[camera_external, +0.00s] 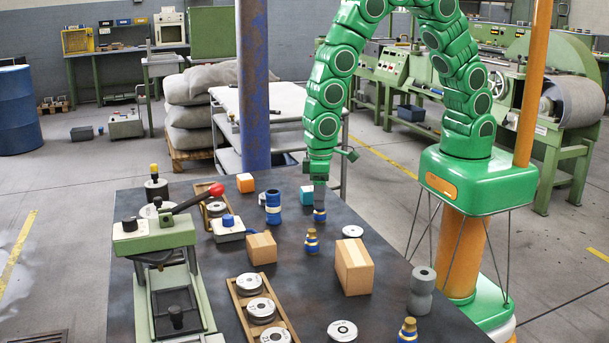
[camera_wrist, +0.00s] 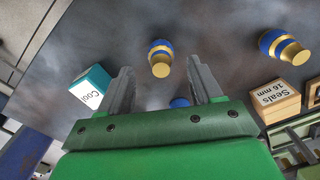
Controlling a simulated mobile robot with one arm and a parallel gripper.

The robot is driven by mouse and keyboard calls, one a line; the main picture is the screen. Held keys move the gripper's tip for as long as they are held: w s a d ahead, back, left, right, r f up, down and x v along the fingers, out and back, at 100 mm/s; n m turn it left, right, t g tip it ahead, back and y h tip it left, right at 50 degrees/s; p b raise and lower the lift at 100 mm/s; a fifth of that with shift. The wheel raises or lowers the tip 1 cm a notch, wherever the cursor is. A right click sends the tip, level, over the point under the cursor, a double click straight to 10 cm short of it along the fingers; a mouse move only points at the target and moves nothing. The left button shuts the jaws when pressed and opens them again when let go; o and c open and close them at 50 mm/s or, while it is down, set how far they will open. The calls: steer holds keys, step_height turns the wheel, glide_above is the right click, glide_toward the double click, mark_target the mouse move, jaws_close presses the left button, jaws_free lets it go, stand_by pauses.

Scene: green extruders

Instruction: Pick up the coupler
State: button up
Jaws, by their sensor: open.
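No label marks the coupler; several blue-and-gold stepped fittings look alike. One blue-and-gold fitting (camera_wrist: 160,58) shows between my fingertips in the wrist view; it stands on the table below my gripper (camera_external: 319,190) in the external view (camera_external: 319,215). My gripper (camera_wrist: 159,66) is open and points down, its two grey fingers apart with nothing held. I cannot tell the exact height gap. A second such fitting (camera_wrist: 285,47) is off to the right in the wrist view; it also shows in the external view (camera_external: 312,241). A third (camera_external: 408,330) is at the front.
A teal box (camera_wrist: 90,87) is close to the left finger. A box marked Seals (camera_wrist: 275,100) lies to the right. A taller blue cylinder (camera_external: 273,207), a cardboard box (camera_external: 355,267), grey cylinders (camera_external: 422,290) and a green press (camera_external: 155,238) share the dark table (camera_external: 385,240).

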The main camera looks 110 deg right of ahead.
mark_target(320, 211)
steer(key=shift+w+f, duration=0.15)
steer(key=shift+f, duration=2.25)
jaws_close()
